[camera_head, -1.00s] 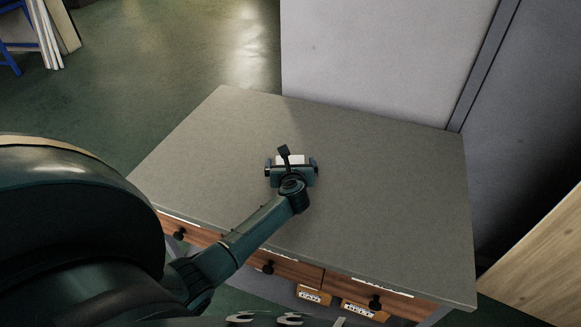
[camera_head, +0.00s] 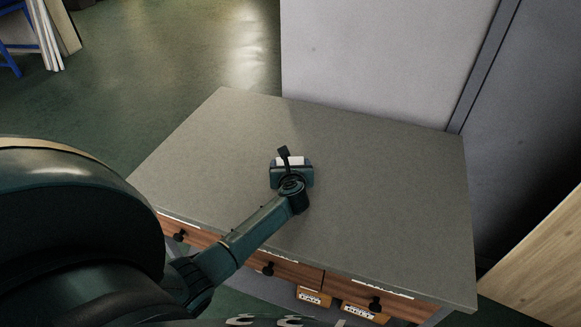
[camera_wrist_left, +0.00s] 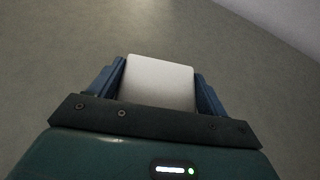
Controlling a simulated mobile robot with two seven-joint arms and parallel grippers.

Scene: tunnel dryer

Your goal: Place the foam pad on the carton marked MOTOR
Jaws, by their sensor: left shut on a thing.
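A white foam pad (camera_head: 290,160) shows at the tip of my left gripper (camera_head: 290,163), over the middle of the grey table top. In the left wrist view the pad (camera_wrist_left: 159,82) is a pale rounded block between the two blue fingers of my left gripper (camera_wrist_left: 159,85), which is shut on it. I cannot tell whether the pad still touches the table. Two small cartons with labels show below the table's front edge, one on the left (camera_head: 313,297) and one on the right (camera_head: 364,312); their labels are too small to read. My right gripper is not in view.
The grey table (camera_head: 380,190) is otherwise bare. Its front has wooden drawers (camera_head: 290,268) with dark knobs. A pale panel (camera_head: 385,60) stands behind it, and a wooden board (camera_head: 540,265) is at the right. Open green floor (camera_head: 170,70) lies at the left.

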